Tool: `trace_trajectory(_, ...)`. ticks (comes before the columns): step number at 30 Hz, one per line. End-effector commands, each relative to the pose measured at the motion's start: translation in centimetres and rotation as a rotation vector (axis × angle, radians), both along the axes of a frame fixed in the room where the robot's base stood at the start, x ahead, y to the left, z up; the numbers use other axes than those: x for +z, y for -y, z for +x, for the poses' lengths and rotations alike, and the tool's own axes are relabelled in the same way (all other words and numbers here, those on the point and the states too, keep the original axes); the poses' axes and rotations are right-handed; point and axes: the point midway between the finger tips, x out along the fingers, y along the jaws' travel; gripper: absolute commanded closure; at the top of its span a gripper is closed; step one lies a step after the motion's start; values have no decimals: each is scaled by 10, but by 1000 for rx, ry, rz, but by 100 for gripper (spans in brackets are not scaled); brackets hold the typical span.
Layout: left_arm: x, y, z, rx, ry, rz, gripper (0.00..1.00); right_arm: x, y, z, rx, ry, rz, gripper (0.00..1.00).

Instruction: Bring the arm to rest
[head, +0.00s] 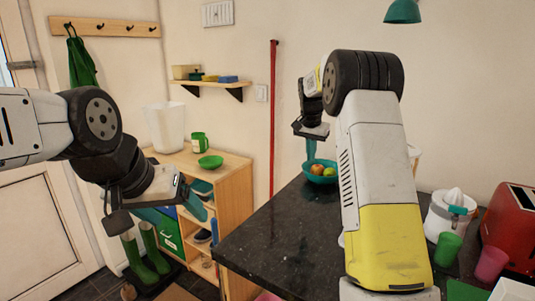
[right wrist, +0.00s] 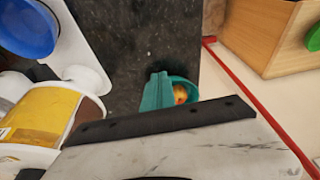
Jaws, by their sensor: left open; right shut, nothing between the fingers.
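My left gripper (head: 174,211) hangs at the left, in front of the wooden shelf unit, with its teal fingers apart and nothing between them. My right arm rises across the right of the head view and bends back. Its gripper (head: 311,149) points down with teal fingers shut and empty, above or just in front of the teal fruit bowl (head: 321,177). In the right wrist view the shut fingers (right wrist: 155,92) show beside the bowl (right wrist: 188,83). I cannot tell how high they are above the counter.
The dark granite counter (head: 272,235) has bare room at its front left. A white juicer (head: 446,217), a green cup (head: 447,249), a pink cup (head: 490,264) and a red toaster (head: 512,228) stand at its right. The wooden shelf unit (head: 236,170) holds a green bowl (head: 210,162).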

Motion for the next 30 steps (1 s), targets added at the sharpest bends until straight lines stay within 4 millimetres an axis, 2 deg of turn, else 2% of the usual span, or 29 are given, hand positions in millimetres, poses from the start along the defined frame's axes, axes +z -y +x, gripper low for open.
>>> trace_trajectory(1, 0, 0, 0, 0, 0, 0, 24, 21, 1, -20, 23, 16, 22, 100)
trace_trajectory(6, 0, 0, 0, 0, 0, 0, 24, 66, -6, -91, 139, 60, 74, 100)
trace_trajectory(9, 0, 0, 0, 0, 0, 0, 24, 86, -12, -136, 212, 93, 95, 100)
trace_trajectory(13, 0, 0, 0, 0, 0, 0, 24, 101, -22, -198, 310, 138, 109, 100)
trace_trajectory(19, 0, 0, 0, 0, 0, 0, 24, 101, -40, -295, 460, 211, 102, 100)
trace_trajectory(21, 0, 0, 0, 0, 0, 0, 24, 95, -46, -327, 510, 234, 90, 100)
trace_trajectory(24, 0, 0, 0, 0, 0, 0, 24, 82, -54, -364, 570, 264, 72, 100)
trace_trajectory(27, 0, 0, 0, 0, 0, 0, 24, 70, -59, -390, 613, 283, 55, 100)
trace_trajectory(30, 0, 0, 0, 0, 0, 0, 24, 61, -62, -405, 640, 294, 42, 100)
